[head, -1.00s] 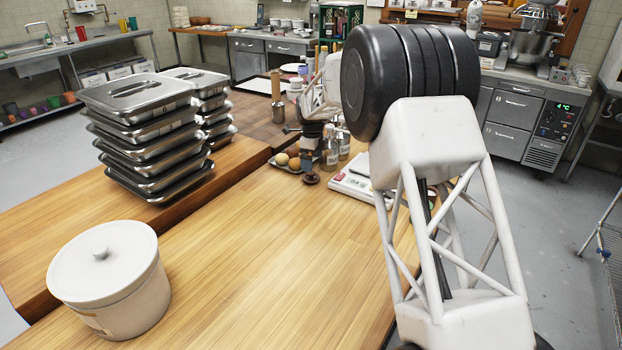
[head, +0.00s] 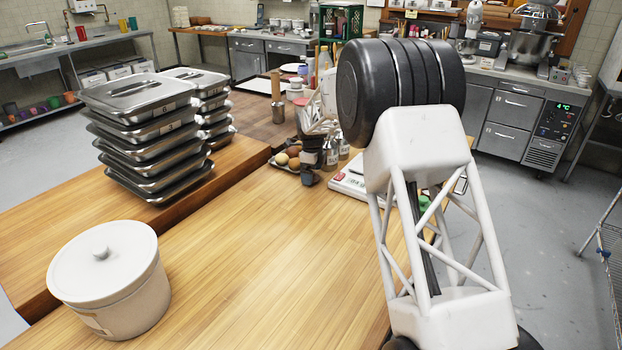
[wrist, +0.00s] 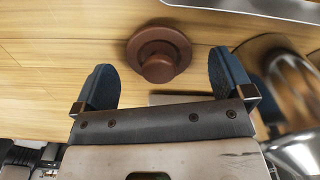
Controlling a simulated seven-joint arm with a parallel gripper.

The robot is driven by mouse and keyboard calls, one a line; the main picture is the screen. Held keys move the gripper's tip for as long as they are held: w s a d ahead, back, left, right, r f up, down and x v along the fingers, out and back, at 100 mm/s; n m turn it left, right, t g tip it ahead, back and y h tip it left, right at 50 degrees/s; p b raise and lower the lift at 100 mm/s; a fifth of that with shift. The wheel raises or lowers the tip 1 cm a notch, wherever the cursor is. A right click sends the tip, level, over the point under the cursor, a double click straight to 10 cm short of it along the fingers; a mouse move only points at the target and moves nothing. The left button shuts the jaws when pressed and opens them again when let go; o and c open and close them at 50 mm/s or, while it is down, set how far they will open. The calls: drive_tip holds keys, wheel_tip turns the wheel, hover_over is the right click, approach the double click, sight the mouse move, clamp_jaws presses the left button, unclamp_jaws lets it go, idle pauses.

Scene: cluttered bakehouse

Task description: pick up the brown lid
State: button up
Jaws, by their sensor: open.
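The brown lid (wrist: 158,54) shows in the wrist view as a round disc with a raised knob, lying on the wooden worktop. My gripper (wrist: 161,62) is open and empty, with one dark blue finger to each side of the lid in that picture. The fingers appear apart from the lid; the height between them is hard to tell. In the head view my gripper (head: 309,165) is small and partly behind my arm, low over the worktop beside the tray. The lid is mostly or wholly hidden there by the gripper.
A small tray (head: 272,163) with round brown items lies left of my gripper. Glass bottles (head: 331,153) and a white scale (head: 349,184) stand close on the right. A white lidded crock (head: 112,285) and stacked steel pans (head: 150,150) are further left. The near worktop (head: 250,260) is clear.

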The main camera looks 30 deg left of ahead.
drive_tip(key=shift+f, duration=0.65)
drive_tip(key=shift+c, duration=0.5)
drive_tip(key=c, duration=0.9)
